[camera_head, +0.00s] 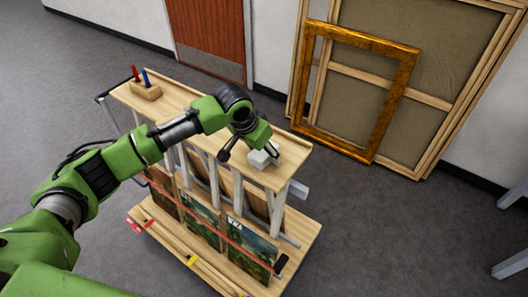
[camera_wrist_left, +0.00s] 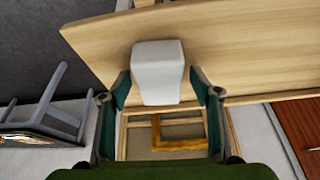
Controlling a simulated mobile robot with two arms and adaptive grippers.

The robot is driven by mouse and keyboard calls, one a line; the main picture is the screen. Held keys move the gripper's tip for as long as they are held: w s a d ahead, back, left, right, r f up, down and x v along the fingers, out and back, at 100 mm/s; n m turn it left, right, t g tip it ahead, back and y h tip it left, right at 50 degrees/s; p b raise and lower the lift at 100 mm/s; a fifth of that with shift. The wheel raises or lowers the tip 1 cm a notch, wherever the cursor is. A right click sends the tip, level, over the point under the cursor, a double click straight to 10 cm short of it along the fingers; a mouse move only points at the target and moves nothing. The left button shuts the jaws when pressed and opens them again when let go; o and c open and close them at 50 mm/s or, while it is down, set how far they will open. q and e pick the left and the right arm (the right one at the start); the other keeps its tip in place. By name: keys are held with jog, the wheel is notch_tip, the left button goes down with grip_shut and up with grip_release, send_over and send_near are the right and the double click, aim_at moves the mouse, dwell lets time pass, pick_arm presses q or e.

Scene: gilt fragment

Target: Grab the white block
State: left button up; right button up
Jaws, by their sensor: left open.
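The white block (camera_head: 261,160) lies on the wooden top of the cart (camera_head: 295,150), near its right end. It also shows in the wrist view (camera_wrist_left: 158,68), a pale tapered shape against the wood. My left gripper (camera_head: 264,149) reaches down over the block from the left. In the wrist view the left gripper (camera_wrist_left: 160,84) is open, with one dark green finger on each side of the block and a small gap on either side. Part of the block is hidden behind the gripper in the head view. My right gripper is not in view.
A small wooden holder (camera_head: 146,92) with a red and a blue stick stands at the cart top's far left. Paintings (camera_head: 251,248) stand in slots below. A gilt frame (camera_head: 311,88) and a large stretched canvas (camera_head: 442,55) lean on the wall.

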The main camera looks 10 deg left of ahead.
pick_arm(q)
jog(key=c, duration=1)
jog(key=shift+r, duration=0.15)
